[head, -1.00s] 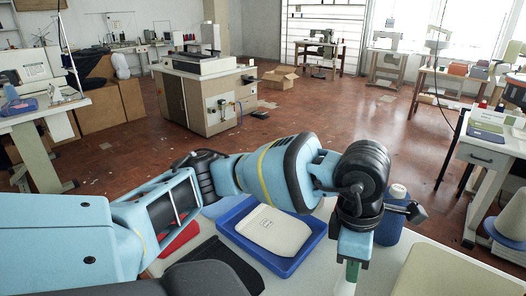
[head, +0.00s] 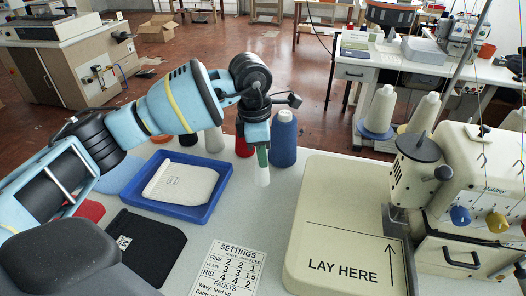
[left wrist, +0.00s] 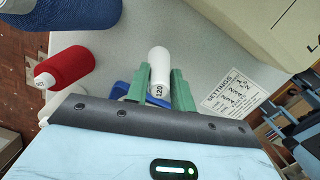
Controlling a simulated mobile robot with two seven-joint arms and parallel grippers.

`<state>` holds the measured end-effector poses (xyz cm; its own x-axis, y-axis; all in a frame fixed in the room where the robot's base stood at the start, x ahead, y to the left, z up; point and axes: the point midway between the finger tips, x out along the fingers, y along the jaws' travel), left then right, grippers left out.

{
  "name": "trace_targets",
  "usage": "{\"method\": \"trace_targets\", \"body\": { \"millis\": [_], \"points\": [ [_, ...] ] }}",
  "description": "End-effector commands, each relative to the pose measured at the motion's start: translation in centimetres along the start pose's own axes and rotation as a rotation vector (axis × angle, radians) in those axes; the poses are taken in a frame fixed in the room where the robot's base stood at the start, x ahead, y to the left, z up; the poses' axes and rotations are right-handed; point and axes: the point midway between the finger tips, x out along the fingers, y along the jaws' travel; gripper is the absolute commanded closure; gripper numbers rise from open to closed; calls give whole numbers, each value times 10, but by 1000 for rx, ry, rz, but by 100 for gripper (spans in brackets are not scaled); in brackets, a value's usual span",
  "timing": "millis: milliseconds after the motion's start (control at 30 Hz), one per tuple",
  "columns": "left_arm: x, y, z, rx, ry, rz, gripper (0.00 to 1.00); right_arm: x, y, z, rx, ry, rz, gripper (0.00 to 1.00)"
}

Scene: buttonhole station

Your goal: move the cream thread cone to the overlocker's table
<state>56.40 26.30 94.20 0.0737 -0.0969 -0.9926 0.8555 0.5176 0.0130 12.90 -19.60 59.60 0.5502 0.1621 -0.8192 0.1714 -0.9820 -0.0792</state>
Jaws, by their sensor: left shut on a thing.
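My left gripper (head: 262,157) is shut on a white-looking cream thread cone (head: 262,174), which hangs upright below the fingers. In the left wrist view the cone (left wrist: 158,66), marked 120, sits between the two green fingers (left wrist: 158,88). It appears held above the near table, left of the lay pad. A cream overlocker (head: 470,185) with coloured dials stands at the right, its flat cream table (head: 330,215) marked "LAY HERE" and bare. My right gripper is out of view.
A blue cone (head: 283,142) stands just behind the held cone, with a red cone (head: 243,146) and a greyish cone (head: 213,140) to its left. A blue tray (head: 180,213) lies left. A settings card (head: 228,268) lies in front. Two pale cones (head: 380,108) stand behind the overlocker.

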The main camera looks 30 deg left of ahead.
Motion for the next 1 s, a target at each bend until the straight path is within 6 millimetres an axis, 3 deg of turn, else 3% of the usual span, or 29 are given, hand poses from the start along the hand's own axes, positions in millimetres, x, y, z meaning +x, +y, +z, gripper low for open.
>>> {"method": "trace_targets", "body": {
  "millis": [100,300,567,833,1000],
  "points": [
    [2,20,3,-3,-2,1,100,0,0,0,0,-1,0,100],
    [4,38,4,-1,-1,0,100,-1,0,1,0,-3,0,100],
    [6,41,4,1,0,0,100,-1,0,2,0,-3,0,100],
    [35,40,0,-1,1,-1,100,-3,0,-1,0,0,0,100],
    [40,41,0,0,-1,1,100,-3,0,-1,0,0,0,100]
  ]
}}
